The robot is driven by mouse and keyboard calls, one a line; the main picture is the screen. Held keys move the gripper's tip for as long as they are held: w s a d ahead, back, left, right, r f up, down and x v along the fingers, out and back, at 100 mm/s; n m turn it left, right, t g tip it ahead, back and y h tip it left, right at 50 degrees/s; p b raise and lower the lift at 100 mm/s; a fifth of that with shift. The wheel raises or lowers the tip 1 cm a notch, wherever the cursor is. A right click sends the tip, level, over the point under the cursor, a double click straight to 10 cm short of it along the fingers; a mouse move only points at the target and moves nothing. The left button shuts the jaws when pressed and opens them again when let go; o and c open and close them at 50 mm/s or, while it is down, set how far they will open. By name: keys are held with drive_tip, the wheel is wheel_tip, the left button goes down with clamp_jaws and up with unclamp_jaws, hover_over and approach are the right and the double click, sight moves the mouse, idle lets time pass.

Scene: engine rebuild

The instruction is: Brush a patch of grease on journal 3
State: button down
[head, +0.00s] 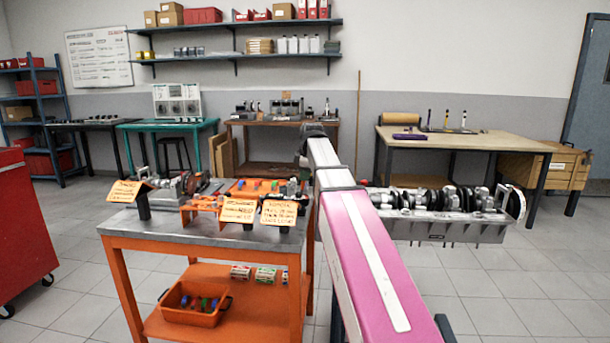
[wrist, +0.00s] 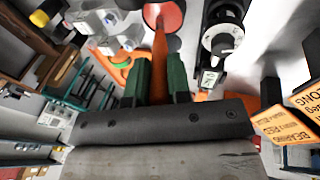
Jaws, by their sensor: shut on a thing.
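My gripper (wrist: 159,64), with green fingers, is shut on an orange handle (wrist: 160,42) in the wrist view, which I take to be the brush. Its far end reaches a round red-orange disc or pot (wrist: 166,16); whether it touches cannot be told, and no bristles show. A crankshaft-like part (wrist: 222,40) with dark and pale rings lies right of the handle. In the head view, a crankshaft (head: 432,199) lies in a grey engine block (head: 450,229) right of my arm. I cannot tell which journal is number 3. My gripper is hidden there behind my pink and white arm.
An orange cart (head: 205,243) left of my arm carries a crowded top with standing cards (head: 238,210) and an orange tray. Its lower shelf holds an orange bin (head: 191,314). A red cabinet (head: 22,230) stands at far left. Floor is clear at right.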

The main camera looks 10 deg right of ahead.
idle(0.3)
drive_tip(key=shift+r, duration=3.45)
